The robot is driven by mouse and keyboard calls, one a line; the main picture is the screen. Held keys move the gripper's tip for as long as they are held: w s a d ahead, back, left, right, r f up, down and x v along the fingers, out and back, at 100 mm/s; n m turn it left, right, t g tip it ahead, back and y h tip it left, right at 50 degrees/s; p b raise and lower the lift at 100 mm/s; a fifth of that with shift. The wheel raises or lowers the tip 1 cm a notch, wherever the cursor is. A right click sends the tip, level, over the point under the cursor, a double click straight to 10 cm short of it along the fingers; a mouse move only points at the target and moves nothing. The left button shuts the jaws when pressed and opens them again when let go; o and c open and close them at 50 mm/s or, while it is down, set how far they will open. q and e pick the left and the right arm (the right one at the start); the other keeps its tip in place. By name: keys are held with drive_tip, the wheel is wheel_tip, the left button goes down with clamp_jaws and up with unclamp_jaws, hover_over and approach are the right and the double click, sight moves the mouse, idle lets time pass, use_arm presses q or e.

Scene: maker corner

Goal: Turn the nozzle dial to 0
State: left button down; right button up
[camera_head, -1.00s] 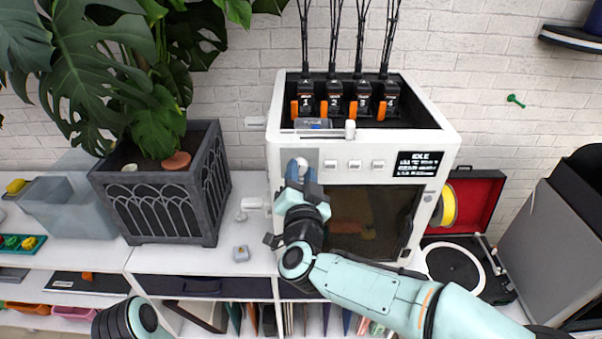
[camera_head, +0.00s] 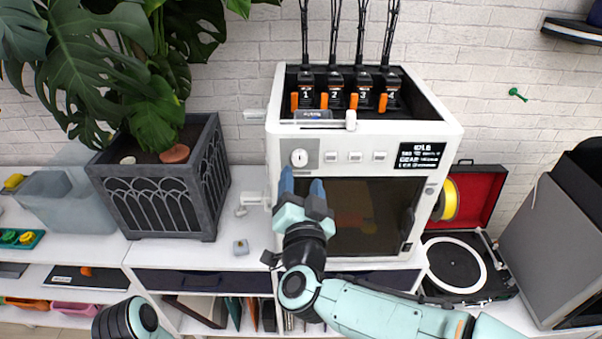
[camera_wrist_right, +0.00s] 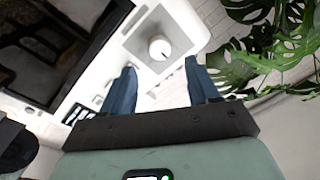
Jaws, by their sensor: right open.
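The nozzle dial (camera_head: 299,158) is a round white knob on a grey square plate at the upper left of the white printer's front (camera_head: 440,125). It shows a short dark mark that looks close to upright in the head view; its numbers are too small to read. My right gripper (camera_head: 302,183) is open and empty, its blue fingers just below the dial and apart from it. In the right wrist view the dial (camera_wrist_right: 159,48) lies beyond and between the open fingertips (camera_wrist_right: 162,74). My left gripper is out of the head view; only part of that arm shows.
A dark planter (camera_head: 160,200) stands to the left and a turntable (camera_head: 455,265) to the right.

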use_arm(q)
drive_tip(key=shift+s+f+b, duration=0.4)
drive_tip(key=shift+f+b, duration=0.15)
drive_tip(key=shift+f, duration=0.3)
use_arm(e)
drive_tip(key=s, duration=0.8)
drive_tip(key=shift+d+f, duration=0.15)
drive_tip(key=shift+f, duration=0.1)
drive_tip(key=shift+w, duration=0.1)
